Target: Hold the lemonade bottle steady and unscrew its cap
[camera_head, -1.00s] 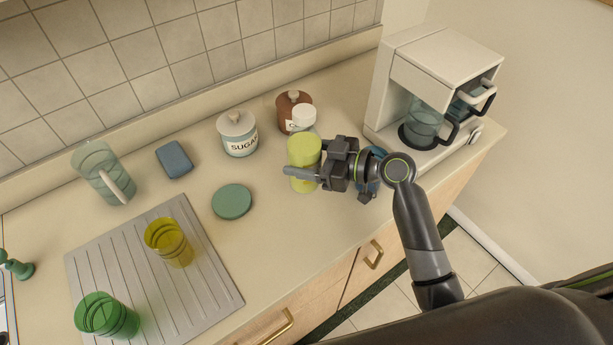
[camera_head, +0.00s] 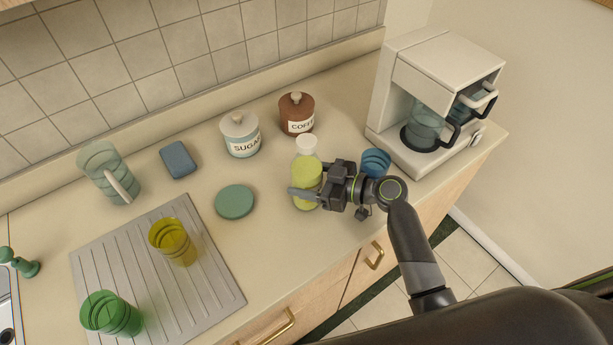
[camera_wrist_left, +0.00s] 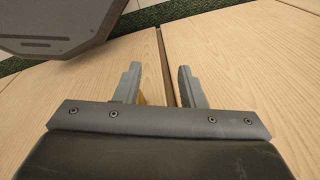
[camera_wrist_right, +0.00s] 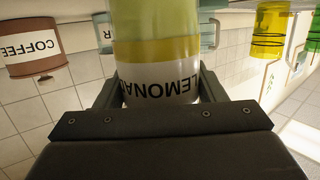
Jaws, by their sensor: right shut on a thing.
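The lemonade bottle (camera_head: 307,173) is yellow-green with a white cap (camera_head: 307,144) and stands out near the middle of the counter. My right gripper (camera_head: 306,194) is shut on its body from the right. In the right wrist view the bottle (camera_wrist_right: 160,75) with its white label sits between the two fingers; its cap is out of that view. The cap is on the bottle and nothing touches it. My left gripper (camera_wrist_left: 157,85) shows only in its own wrist view, open and empty, in front of wooden cabinet doors.
Behind the bottle are a sugar jar (camera_head: 241,139) and a coffee jar (camera_head: 296,115). A blue cup (camera_head: 375,162) and a coffee machine (camera_head: 432,80) are to the right. A green disc (camera_head: 234,202) and a ribbed drainboard (camera_head: 208,290) with cups lie left.

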